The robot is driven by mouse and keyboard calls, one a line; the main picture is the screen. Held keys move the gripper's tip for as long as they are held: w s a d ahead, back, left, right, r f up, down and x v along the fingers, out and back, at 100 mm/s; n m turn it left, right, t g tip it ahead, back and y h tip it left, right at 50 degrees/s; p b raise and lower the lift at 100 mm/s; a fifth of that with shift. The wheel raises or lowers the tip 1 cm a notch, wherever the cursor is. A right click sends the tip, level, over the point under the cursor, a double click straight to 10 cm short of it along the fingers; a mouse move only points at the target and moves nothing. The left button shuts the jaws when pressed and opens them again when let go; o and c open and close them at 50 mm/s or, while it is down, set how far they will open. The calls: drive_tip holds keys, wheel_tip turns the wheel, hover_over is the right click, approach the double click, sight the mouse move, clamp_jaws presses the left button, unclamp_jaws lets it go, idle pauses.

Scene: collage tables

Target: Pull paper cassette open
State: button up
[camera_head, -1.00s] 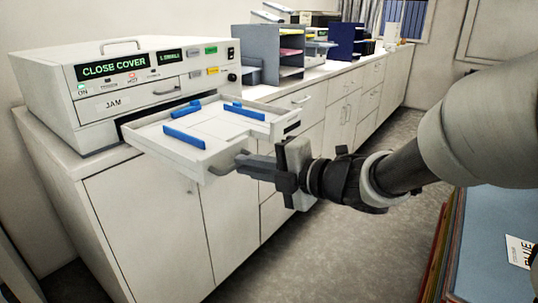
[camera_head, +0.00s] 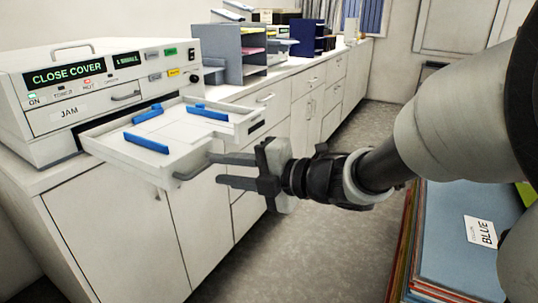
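The paper cassette (camera_head: 92,147) is a white tray with blue guides inside. It sticks far out of the front of the white machine (camera_head: 30,140), over the cabinet's front edge. Its grey handle (camera_head: 190,174) is on the near front face.
The machine's display (camera_head: 63,76) reads "CLOSE COVER". Grey paper shelves (camera_head: 233,55) stand farther back on the white cabinets (camera_head: 120,225). A stack of coloured sheets with a blue top (camera_head: 440,225) is at the lower right. The floor (camera_head: 320,235) between is clear.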

drive_tip(key=p+v, duration=0.2)
drive_tip(key=v, duration=1.2)
drive_tip(key=shift+r, duration=0.1)
drive_tip(key=w+d+r+m+t+h, duration=0.7)
drive_tip(key=w+d+m+h, duration=0.25)
drive_tip(key=m, duration=0.25)
drive_tip(key=s+d+f+m+g+h, duration=0.1)
drive_tip(key=s+d+f+m+h, duration=0.15)
drive_tip(key=d+m+h, duration=0.45)
drive_tip(key=s+a+f+m+g+y, duration=0.2)
drive_tip(key=s+a+f+m+g, duration=0.25)
drive_tip(key=s, duration=0.45)
drive_tip(key=s+a+f+m+g+y, duration=0.1)
drive_tip(key=s+a+f+m+g, duration=0.1)
drive_tip(key=s+f+m+g, duration=0.45)
wheel_tip(320, 180, up, 23)
drive_tip(key=s+t+p, duration=0.2)
drive_tip(key=p, duration=1.9)
drive_tip(key=shift+s+d+t, duration=0.2)
drive_tip(key=shift+s+t, duration=0.1)
drive_tip(key=shift+t, duration=0.1)
